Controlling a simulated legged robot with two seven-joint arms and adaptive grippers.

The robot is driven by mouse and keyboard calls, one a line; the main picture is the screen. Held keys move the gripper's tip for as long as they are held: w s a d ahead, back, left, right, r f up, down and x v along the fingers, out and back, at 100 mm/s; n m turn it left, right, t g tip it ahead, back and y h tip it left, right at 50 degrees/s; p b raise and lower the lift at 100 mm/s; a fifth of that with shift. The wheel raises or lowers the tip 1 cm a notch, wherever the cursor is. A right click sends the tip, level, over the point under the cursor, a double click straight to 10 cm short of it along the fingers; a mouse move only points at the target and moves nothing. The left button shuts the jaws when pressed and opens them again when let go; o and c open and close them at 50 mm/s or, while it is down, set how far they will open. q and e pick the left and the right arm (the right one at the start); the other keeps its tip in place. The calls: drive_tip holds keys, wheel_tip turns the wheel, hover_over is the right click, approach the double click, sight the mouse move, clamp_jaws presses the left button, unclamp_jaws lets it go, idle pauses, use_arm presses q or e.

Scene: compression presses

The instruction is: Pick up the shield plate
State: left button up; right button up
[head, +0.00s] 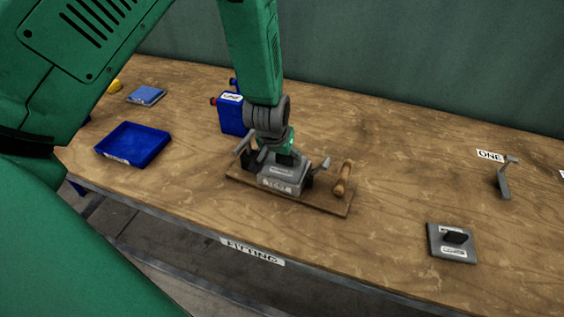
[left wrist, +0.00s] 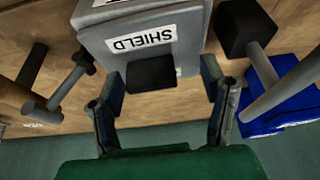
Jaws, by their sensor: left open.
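The shield plate is a grey block with a white SHIELD label and a black grip; it fills the top middle of the left wrist view (left wrist: 190,40). In the head view the plate (head: 291,172) sits on a wooden board (head: 322,203), partly hidden under my left gripper (head: 283,152). My left gripper is open; in the left wrist view its fingers (left wrist: 163,82) stand either side of the black grip (left wrist: 152,74). I cannot tell whether they touch it. My right gripper is not in view.
A wooden handle (head: 343,178) and grey levers flank the plate closely. A blue box (head: 232,115) stands behind, a blue tray (head: 133,145) left. Another grey plate with a black knob (head: 452,243) lies right, near a grey bracket (head: 503,180). Table between is clear.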

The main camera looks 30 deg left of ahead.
use_arm(q)
drive_tip(key=shift+w+d+f, duration=0.2)
drive_tip(key=shift+w+f, duration=0.05)
drive_tip(key=shift+f, duration=0.2)
drive_tip(key=shift+w+d, duration=0.1)
drive_tip(key=shift+d, duration=0.45)
drive_tip(key=shift+a, duration=0.15)
drive_tip(key=c, duration=1.2)
drive_tip(key=shift+a, duration=0.15)
clamp_jaws()
drive_tip(key=shift+a, duration=0.25)
